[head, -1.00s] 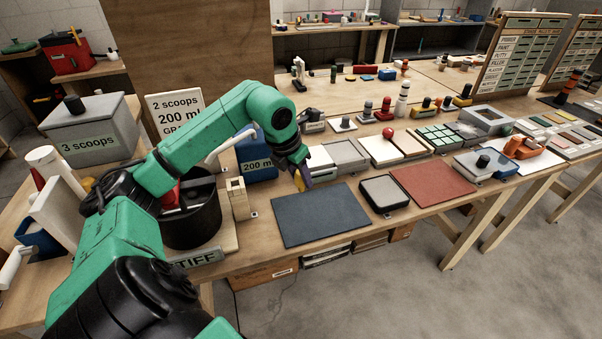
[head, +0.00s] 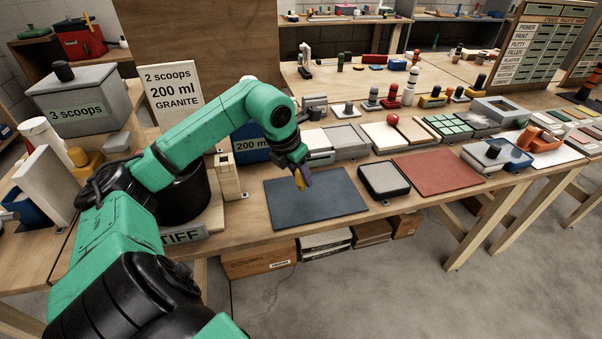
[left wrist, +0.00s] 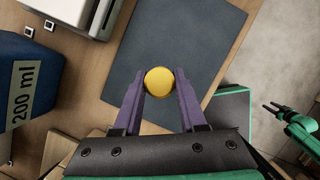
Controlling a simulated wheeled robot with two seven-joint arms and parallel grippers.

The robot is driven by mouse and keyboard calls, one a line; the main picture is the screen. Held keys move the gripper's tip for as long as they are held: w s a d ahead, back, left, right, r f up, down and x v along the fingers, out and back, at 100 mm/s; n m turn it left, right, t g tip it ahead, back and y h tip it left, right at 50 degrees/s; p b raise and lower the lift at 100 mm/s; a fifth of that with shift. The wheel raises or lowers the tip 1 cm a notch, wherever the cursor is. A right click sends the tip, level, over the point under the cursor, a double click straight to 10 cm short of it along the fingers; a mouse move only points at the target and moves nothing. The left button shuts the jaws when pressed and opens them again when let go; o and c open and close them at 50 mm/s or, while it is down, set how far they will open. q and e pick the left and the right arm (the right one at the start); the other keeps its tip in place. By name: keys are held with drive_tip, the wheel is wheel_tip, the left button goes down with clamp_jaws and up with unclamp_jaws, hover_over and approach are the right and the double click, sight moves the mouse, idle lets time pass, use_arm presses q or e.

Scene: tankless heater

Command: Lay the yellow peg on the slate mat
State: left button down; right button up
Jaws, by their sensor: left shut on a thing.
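The yellow peg (head: 299,181) is held by my left gripper (head: 303,176). The left wrist view shows the peg (left wrist: 159,81) as a round yellow end between the two purple fingers, which touch it on both sides. The slate mat (head: 320,203) is a dark blue-grey rectangle lying flat near the bench's front edge. The peg is over the far part of the mat in the head view, apparently above it. The mat (left wrist: 190,35) lies behind the peg in the left wrist view. My right gripper (left wrist: 271,107) shows small at that view's right; its jaw state is unclear.
A grey-topped black tray (head: 384,180) and a red mat (head: 437,172) lie right of the slate mat. A pale wooden block (head: 229,176) and a black pot (head: 186,200) stand left. A blue 200 ml container (head: 250,148) stands behind. Most of the slate mat is bare.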

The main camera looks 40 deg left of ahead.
use_arm(q)
drive_tip(key=shift+f+b, duration=0.3)
drive_tip(key=shift+f, duration=0.5)
use_arm(e)
drive_tip(key=shift+f, duration=0.75)
use_arm(q)
drive_tip(key=shift+f+b, duration=0.45)
drive_tip(key=shift+f, duration=0.05)
use_arm(e)
drive_tip(key=shift+f, duration=0.45)
use_arm(q)
drive_tip(key=shift+c, duration=1.9)
unclamp_jaws()
drive_tip(key=shift+r, duration=0.15)
drive_tip(key=shift+s+r, duration=0.1)
drive_tip(key=shift+r, duration=0.25)
drive_tip(key=v, duration=1.3)
drive_tip(key=shift+s+r, duration=0.2)
drive_tip(key=shift+r, duration=0.1)
use_arm(e)
drive_tip(key=shift+r, duration=0.1)
